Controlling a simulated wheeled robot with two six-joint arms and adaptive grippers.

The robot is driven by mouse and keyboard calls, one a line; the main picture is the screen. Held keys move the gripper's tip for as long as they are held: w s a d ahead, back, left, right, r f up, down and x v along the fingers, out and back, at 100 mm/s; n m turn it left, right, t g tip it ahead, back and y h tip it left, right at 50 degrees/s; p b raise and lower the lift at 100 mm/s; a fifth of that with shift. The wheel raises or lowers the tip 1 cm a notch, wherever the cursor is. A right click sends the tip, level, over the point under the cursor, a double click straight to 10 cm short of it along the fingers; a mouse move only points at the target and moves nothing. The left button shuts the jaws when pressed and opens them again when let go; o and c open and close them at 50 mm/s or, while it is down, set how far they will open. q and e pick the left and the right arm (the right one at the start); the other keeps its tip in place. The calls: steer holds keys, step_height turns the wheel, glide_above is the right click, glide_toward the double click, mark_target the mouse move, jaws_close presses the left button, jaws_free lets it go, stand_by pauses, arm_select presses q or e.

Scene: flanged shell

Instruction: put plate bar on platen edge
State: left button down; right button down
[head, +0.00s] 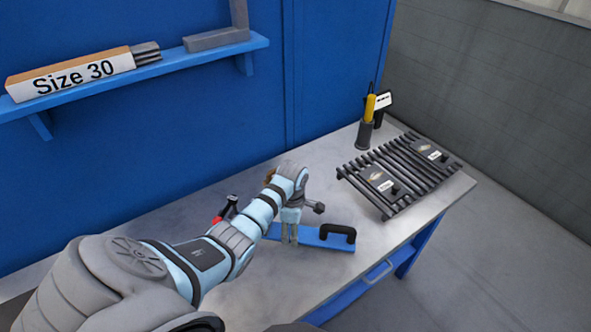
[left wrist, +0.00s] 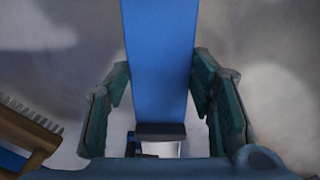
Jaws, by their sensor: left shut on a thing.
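The plate bar, a long flat blue bar (head: 318,239) with a black handle (head: 339,232), is at the front middle of the grey worktable. My left gripper (head: 289,240) points down at the bar's left part and is shut on it. In the left wrist view, the blue bar (left wrist: 160,60) runs between the two fingers (left wrist: 160,105), with one finger along each side. I cannot tell whether the bar rests on the table or is just above it. I cannot make out for sure which part is the platen edge. My right gripper is not in view.
A dark slatted rack (head: 393,172) with two labelled blocks sits on the table's right end. A cup with a yellow-handled tool (head: 370,107) stands behind it. A red-handled tool (head: 221,215) lies left. A wooden brush (left wrist: 28,137) is beside the gripper.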

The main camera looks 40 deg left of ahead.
arm_select(q)
steer(key=shift+f, duration=0.15)
steer(key=c, duration=0.8)
jaws_free()
steer(key=shift+f, duration=0.1)
steer(key=shift+o, duration=0.4)
steer(key=shift+d+r, duration=0.1)
steer(key=shift+r, duration=0.1)
